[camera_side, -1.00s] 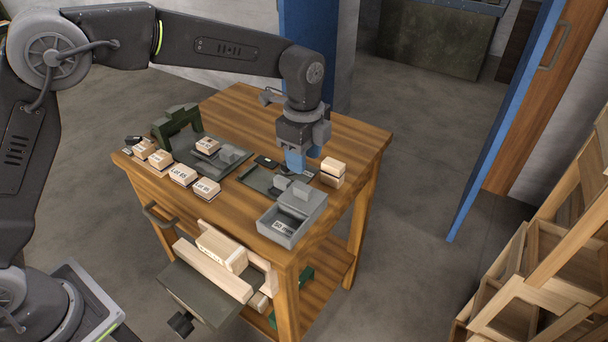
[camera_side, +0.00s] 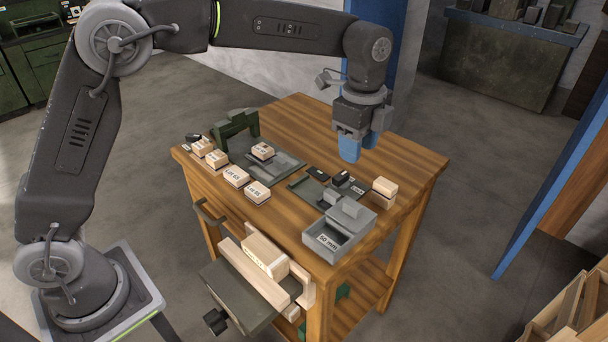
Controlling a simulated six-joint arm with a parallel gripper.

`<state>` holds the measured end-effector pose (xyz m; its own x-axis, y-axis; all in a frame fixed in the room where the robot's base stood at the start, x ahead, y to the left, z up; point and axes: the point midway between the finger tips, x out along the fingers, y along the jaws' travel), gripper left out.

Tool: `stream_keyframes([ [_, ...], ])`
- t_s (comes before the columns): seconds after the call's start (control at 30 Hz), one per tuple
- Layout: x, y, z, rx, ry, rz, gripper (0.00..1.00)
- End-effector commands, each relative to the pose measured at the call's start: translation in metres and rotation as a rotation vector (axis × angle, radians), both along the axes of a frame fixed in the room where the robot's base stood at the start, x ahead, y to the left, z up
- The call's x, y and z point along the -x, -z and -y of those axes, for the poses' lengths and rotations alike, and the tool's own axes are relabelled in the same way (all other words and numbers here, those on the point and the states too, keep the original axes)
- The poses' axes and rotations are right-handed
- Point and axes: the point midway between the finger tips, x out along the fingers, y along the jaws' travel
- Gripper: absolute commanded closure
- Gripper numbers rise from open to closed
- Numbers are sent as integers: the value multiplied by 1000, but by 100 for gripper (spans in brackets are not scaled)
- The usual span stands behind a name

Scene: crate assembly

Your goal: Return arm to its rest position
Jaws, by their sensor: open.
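My gripper (camera_side: 359,148) hangs above the back right part of the wooden workbench (camera_side: 290,112), its blue fingers pointing down. It is open, with nothing seen between the fingers. It is apart from the bench and the parts below it. My arm reaches across from the left, over the bench. Below the gripper lies a dark flat tray (camera_side: 306,187) with small dark pieces on it.
A grey bin (camera_side: 343,246) marked 50 mm stands at the front right corner. Several labelled wooden blocks (camera_side: 236,177) line the left edge. A green arched fixture (camera_side: 236,125) stands behind. A vise (camera_side: 240,302) holds wood at the front. A blue post (camera_side: 379,35) rises behind.

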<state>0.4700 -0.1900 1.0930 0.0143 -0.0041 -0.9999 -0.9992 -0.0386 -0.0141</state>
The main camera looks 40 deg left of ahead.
Motion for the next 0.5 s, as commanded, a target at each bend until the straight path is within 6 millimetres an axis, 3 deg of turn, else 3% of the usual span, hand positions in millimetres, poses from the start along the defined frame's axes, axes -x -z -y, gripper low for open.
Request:
stream_keyframes([
  [0.17, 32, -37, -31, 28, -219, 69, 55],
  [0.3, 74, -62, -62, 69, -466, 138, 55],
  [0.5, 140, -76, -98, 148, -812, 229, 55],
])
